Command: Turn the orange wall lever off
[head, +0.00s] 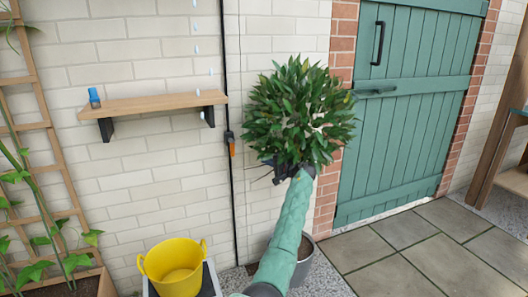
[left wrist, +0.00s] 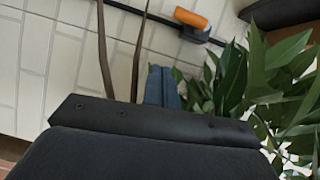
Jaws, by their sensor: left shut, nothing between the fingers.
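The orange lever (head: 232,150) is on a black fitting on a thin black vertical pipe (head: 227,80) against the pale brick wall. Its handle hangs downward, roughly along the pipe. In the left wrist view the orange lever (left wrist: 191,18) shows near the top, beyond the fingers. My left gripper (head: 268,164) is to the right of the lever and a little lower, against the leafy bush. Its blue-grey fingers (left wrist: 163,88) are together and empty, apart from the lever. Leaves partly hide the gripper. My right gripper is in neither view.
A leafy bush (head: 300,110) in a grey pot (head: 304,262) crowds my left gripper. Pale blue drops show near the shelf. A yellow tub (head: 173,268) stands below. A green door (head: 405,110) is right.

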